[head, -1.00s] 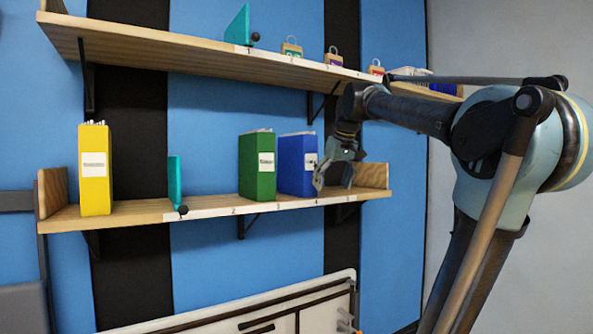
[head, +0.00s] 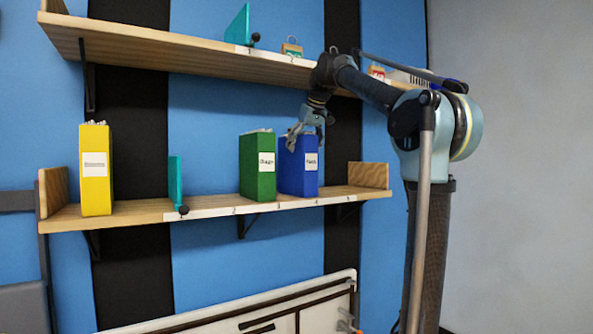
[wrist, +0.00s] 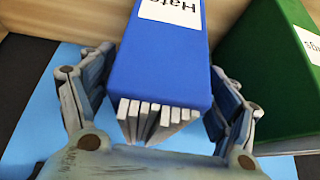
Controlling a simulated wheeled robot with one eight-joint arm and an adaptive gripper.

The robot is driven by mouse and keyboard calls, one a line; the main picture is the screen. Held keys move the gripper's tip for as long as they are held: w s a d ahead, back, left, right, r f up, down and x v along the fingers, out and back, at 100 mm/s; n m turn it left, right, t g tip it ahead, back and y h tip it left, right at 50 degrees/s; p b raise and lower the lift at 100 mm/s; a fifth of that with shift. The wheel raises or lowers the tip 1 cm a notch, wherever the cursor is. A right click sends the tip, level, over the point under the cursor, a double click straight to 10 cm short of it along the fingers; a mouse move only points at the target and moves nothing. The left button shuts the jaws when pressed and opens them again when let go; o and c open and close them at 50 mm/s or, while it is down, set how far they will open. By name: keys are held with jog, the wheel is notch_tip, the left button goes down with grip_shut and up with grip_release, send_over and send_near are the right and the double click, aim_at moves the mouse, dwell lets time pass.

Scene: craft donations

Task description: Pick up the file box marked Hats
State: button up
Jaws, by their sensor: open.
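The blue file box (head: 297,172) stands upright on the lower shelf, right of a green file box (head: 257,170). In the wrist view the blue box (wrist: 160,62) carries a white label reading "Hats", upside down, and papers show at its open top. My gripper (head: 305,132) is at the top of the blue box. In the wrist view its fingers (wrist: 160,95) are spread, one on each side of the box. The right finger lies between the blue box and the green box (wrist: 265,75). I cannot tell whether either finger touches the box.
The lower shelf (head: 225,203) also holds a yellow file box (head: 96,170) and a teal divider (head: 176,182) further left. The upper shelf (head: 180,53) runs above and holds small tagged items. The right end of the lower shelf is free up to its wooden end panel (head: 368,175).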

jog(key=w+a+f, duration=0.1)
jog(key=w+a, duration=0.2)
jog(key=w, duration=0.2)
jog(key=shift+w+a, duration=0.25)
jog(key=shift+a, duration=0.1)
jog(key=shift+f, duration=0.3)
dwell(0.7)
grip_shut()
